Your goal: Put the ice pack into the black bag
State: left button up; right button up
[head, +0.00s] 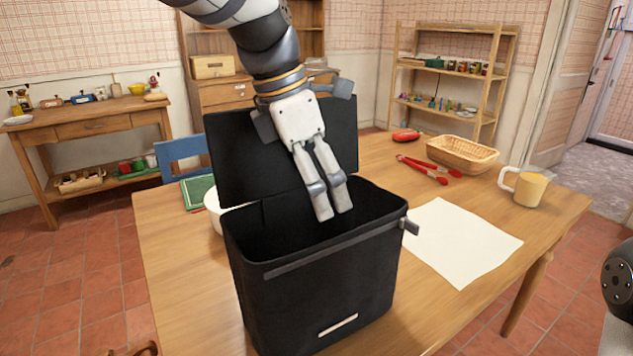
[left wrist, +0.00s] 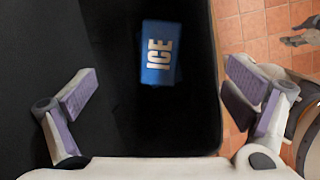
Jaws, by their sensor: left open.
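The black bag (head: 330,290) stands upright on the wooden table with its lid raised at the back. The blue ice pack (left wrist: 160,52), with white ICE lettering, lies inside the bag in the left wrist view. It is hidden by the bag's walls in the head view. My left gripper (head: 332,212) points down into the bag's opening. Its fingers are open and apart, with nothing between them, and the ice pack is below and apart from them. What looks like my right gripper (left wrist: 300,32) shows at the upper right of the left wrist view, over the floor.
The table (head: 170,265) also holds a white sheet (head: 465,245), a yellow mug (head: 528,190), a wicker basket (head: 462,155) and red tongs (head: 425,168). A white bowl (head: 213,212) is partly hidden behind the bag. The bag's rim surrounds my left fingers.

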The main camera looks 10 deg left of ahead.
pick_arm(q)
jog(key=shift+r, duration=0.1)
jog(key=v, duration=1.2)
jog(key=shift+a, duration=0.1)
